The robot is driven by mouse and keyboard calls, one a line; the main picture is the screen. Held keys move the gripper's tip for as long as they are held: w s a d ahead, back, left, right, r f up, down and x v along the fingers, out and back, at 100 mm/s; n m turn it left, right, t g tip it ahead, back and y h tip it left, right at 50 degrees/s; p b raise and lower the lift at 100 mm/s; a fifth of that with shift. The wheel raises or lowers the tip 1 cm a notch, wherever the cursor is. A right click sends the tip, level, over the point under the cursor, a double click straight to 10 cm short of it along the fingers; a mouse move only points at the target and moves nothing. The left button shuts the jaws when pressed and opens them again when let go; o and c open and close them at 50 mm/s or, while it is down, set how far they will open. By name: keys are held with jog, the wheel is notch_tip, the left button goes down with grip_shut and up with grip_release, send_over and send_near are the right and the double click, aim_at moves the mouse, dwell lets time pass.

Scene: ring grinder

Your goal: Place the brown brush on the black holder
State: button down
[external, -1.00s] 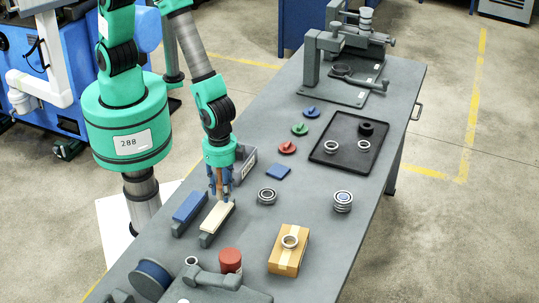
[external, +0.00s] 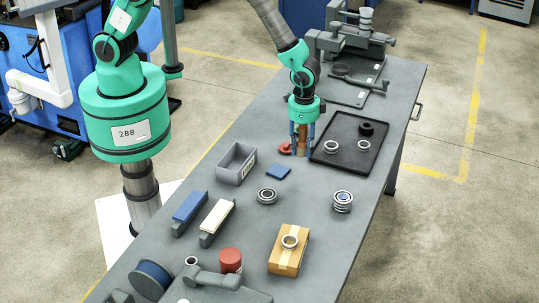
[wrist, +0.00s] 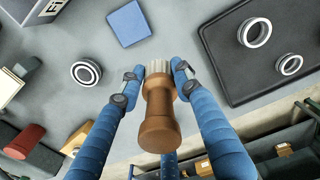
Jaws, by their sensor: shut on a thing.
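My gripper (external: 302,150) is shut on the brown brush (external: 301,138), with a finger on each side, left of the black tray. The brush appears raised above the table. The black tray (external: 326,155) is the clearest black support in view, but I cannot tell whether it is the black holder. It also shows in the wrist view (wrist: 240,85).
A grey bin (external: 229,175), a blue square (external: 278,172) and a ring (external: 267,196) lie left of the tray. A ring stack (external: 343,203) and a cardboard box (external: 286,262) stand nearer the front. A red piece (external: 285,148) is beside my gripper. Bare table surrounds the ring.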

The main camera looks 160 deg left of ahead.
jog(key=s+a+n+p, duration=0.3)
jog(key=s+a+n, duration=0.1)
jog(key=s+a, duration=1.5)
jog(key=shift+s+a+f, duration=0.25)
jog(key=shift+s+f, duration=0.1)
jog(key=shift+s, duration=0.1)
jog(key=p, duration=0.2)
send_over(367, 125)
jog(key=shift+f, duration=0.75)
jog(key=shift+f, duration=0.1)
jog(key=shift+f, duration=1.6)
jog(key=shift+f, duration=0.2)
